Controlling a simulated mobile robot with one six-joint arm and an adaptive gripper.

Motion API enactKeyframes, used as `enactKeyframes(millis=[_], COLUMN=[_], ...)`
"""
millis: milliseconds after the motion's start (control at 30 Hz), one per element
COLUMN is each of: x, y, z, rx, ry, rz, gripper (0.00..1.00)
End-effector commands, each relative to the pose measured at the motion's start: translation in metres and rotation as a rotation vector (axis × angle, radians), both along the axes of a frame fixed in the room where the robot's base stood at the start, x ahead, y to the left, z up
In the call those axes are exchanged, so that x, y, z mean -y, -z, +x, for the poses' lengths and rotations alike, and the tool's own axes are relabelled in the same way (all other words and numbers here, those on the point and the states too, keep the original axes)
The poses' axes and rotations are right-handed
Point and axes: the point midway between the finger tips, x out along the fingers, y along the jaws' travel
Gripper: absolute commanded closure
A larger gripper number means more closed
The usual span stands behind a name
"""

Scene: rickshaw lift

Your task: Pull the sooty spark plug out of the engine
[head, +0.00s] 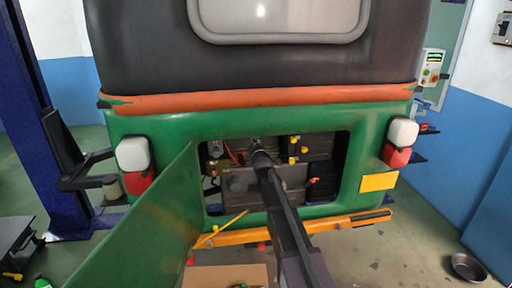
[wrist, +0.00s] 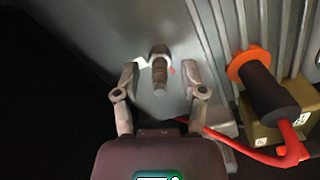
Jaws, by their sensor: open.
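The spark plug (wrist: 160,72) shows in the wrist view as a short, brownish, dirty stub with a greyish hex part at its upper end, against the grey engine wall (wrist: 190,45). My gripper (wrist: 160,72) is open, with one finger to each side of the plug. Gaps show between the fingers and the plug, and I cannot tell the exact depth between them. In the head view my gripper (head: 255,143) reaches into the open engine bay (head: 330,150). The plug cannot be made out there, behind my arm.
A black cap (wrist: 268,90) with an orange ring and red cable (wrist: 295,150) lies right of my gripper, beside a brownish block (wrist: 268,130). Grey fins (wrist: 235,25) rise behind it. The open green flap (head: 145,225) stands left of my arm. A yellow-orange bumper (head: 240,238) runs below.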

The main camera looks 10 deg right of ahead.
Motion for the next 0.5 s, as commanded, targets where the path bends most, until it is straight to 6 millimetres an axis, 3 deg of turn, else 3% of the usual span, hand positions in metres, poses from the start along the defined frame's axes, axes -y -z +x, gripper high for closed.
enactKeyframes(millis=[500], x=[0.0000], y=[0.0000], z=[0.0087], rx=[0.000], ry=[0.000], rz=[0.001], gripper=[0.46])
